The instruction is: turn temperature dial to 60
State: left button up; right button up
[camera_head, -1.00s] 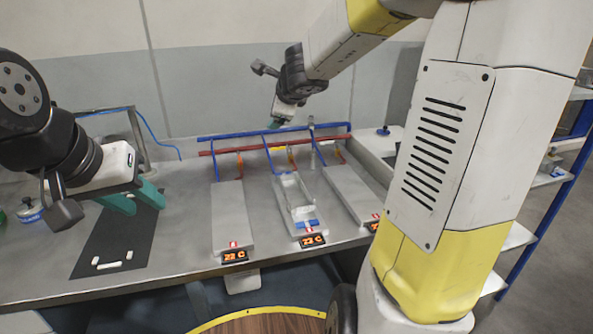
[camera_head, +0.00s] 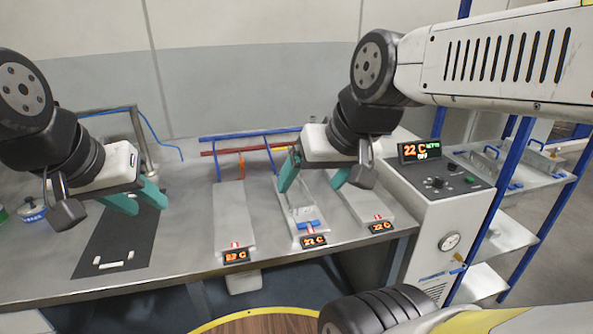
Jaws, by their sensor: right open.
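The control box (camera_head: 432,215) stands at the right end of the bench. Its display (camera_head: 420,151) reads 22 C with OFF below and small green text beside it. Its sloped panel carries several small knobs, among them a dark dial (camera_head: 436,183); their markings are too small to read. My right gripper (camera_head: 316,188) is open and empty, with teal fingers above the middle and right plates, left of the box. My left gripper (camera_head: 143,203) has its teal fingers apart and empty above the black mat.
Flat grey plates, including the left plate (camera_head: 233,215), lie on the bench with small displays in front. Blue and red pipes (camera_head: 226,144) run behind them. A pressure gauge (camera_head: 449,241) is on the box front. A shelf rack (camera_head: 510,235) stands at right.

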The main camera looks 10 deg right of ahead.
aim_at(439, 182)
jog(key=z, duration=1.35)
